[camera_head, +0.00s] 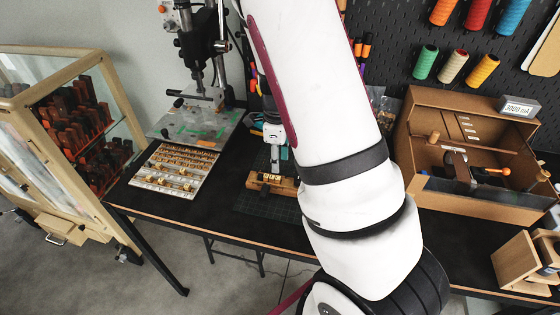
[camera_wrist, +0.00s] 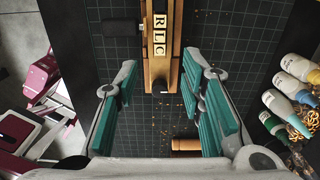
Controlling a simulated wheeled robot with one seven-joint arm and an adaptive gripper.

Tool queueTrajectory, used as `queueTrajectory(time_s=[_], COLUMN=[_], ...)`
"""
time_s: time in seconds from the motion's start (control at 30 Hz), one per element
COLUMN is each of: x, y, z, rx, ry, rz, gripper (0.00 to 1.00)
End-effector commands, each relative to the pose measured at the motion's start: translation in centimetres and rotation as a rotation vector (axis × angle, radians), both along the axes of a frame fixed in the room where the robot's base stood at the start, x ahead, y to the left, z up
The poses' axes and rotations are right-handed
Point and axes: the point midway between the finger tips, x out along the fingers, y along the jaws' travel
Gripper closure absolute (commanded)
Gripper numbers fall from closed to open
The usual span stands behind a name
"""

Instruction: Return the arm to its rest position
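My gripper (camera_wrist: 160,66) shows in the wrist view with its two teal-padded fingers spread wide and nothing held between them. The holder (camera_head: 259,184) also shows in the head view, on the table.
The stamping press (camera_head: 198,70) stands at the back left, behind a tray of small type (camera_head: 176,170). A glass-fronted cabinet (camera_head: 60,125) stands at the left. A brown organizer (camera_head: 470,195) and a wooden stand (camera_head: 520,262) are at the right. Several bottles (camera_wrist: 285,90) lie right of my gripper.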

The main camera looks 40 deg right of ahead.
Motion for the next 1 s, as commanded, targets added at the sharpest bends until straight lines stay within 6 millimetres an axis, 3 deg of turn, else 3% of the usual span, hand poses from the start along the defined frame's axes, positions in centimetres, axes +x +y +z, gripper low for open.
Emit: queueTrajectory(time_s=[0.43,0.57,0.67,0.8,1.0], x=[0.0,0.2,0.4,0.2,-1.6], y=[0.0,0.7,2.2,5.3,9.4], z=[0.0,0.9,3.1,7.6,13.8], rx=[0.0,0.012,0.035,0.059,0.035], ry=[0.0,-0.016,-0.05,-0.125,-0.233], rz=[0.001,0.051,0.174,0.455,0.895], gripper=[0.64,0.64,0.64,0.64,0.64])
